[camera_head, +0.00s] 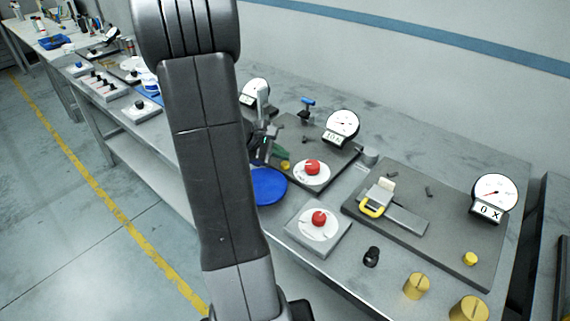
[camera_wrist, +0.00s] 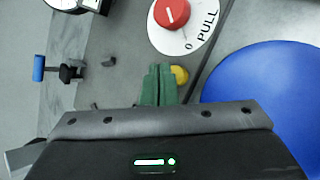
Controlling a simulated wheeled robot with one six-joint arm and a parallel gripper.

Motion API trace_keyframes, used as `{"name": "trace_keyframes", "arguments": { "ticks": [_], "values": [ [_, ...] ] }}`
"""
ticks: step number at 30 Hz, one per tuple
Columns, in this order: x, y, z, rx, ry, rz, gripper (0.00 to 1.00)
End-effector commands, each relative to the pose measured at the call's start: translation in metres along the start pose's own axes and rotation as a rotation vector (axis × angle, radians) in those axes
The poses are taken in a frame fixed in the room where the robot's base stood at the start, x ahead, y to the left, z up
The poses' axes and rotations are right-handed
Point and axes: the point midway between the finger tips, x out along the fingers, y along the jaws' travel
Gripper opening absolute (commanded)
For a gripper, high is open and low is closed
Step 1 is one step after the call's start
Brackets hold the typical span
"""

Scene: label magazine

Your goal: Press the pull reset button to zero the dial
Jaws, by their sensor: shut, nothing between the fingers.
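The yellow button (camera_wrist: 180,74) sits on the dark board beside a red knob (camera_wrist: 172,13) on a white disc marked "0" and "PULL". In the head view the button (camera_head: 285,166) shows just below my fingertips. My gripper (camera_head: 281,152) is shut and empty, its green fingers together. In the wrist view the fingertips (camera_wrist: 160,70) lie just left of the button and overlap its edge; I cannot tell whether they touch it. The board's round dial (camera_head: 342,125) has a display below, seemingly reading "10" and a letter.
A blue disc (camera_head: 268,187) lies close by the gripper. A blue-handled fitting (camera_head: 307,105) stands at the back of the board. Another board (camera_head: 440,240) at right carries a dial (camera_head: 494,192) and another yellow button (camera_head: 470,258). A separate red knob plate (camera_head: 318,228) stands in front.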

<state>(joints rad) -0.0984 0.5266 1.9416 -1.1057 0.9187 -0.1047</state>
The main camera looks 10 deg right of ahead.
Motion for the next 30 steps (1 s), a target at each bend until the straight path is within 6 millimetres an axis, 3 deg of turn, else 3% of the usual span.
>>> {"name": "trace_keyframes", "arguments": {
  "ticks": [30],
  "values": [
    [0.0082,-0.006,-0.006,0.0,0.0,0.0,0.0]
  ]
}}
